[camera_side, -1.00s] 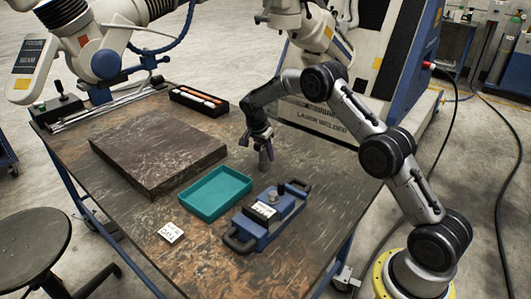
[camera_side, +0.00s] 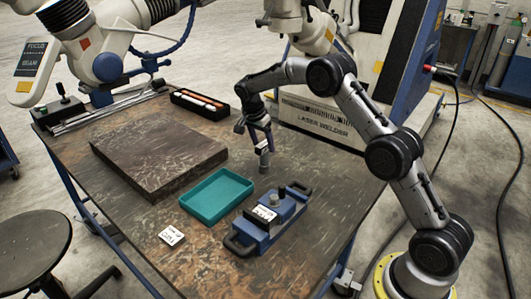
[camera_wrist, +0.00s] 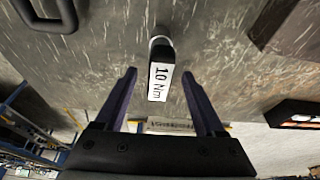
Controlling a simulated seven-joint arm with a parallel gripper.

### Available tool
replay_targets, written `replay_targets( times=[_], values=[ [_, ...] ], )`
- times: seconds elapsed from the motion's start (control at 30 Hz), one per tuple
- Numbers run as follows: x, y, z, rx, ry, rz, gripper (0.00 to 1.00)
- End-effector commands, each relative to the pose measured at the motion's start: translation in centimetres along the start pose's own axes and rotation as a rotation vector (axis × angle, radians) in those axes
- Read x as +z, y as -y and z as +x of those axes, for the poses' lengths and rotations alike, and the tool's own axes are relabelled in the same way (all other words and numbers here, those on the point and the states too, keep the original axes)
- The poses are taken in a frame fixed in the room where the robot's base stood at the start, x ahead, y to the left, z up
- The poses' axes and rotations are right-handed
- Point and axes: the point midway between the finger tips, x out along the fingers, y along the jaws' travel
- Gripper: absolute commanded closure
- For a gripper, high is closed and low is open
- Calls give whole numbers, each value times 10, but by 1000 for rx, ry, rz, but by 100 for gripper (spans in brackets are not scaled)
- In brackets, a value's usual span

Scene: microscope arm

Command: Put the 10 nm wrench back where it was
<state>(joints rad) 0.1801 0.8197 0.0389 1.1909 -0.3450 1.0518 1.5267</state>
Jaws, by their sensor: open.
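The 10 Nm wrench (camera_wrist: 160,75) has a dark body, a grey end and a white label reading "10 Nm". In the wrist view it lies between the two fingers of my gripper (camera_wrist: 161,75), with a visible gap on each side. In the side view my gripper (camera_side: 261,140) is over the table's right part, behind the blue case, and the wrench (camera_side: 264,158) shows small at its fingertips. My gripper is open. Whether the wrench's lower end touches the table is not clear.
A blue case (camera_side: 257,238) with black handles and a knob sits in front of my gripper. A teal tray (camera_side: 213,215) is left of it, a dark stone slab (camera_side: 155,155) farther left. A black box (camera_side: 200,104) with orange-and-white items is behind. A small white card (camera_side: 171,236) lies in front.

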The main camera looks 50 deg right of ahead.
Motion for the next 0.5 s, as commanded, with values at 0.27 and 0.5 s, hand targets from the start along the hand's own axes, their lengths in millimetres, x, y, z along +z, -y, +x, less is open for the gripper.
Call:
replay_targets(
  times=[0.27,0.5],
  values=[
    [0,0,-44,0,1,1,28],
    [0,0,-55,1,1,0,28]
  ],
)
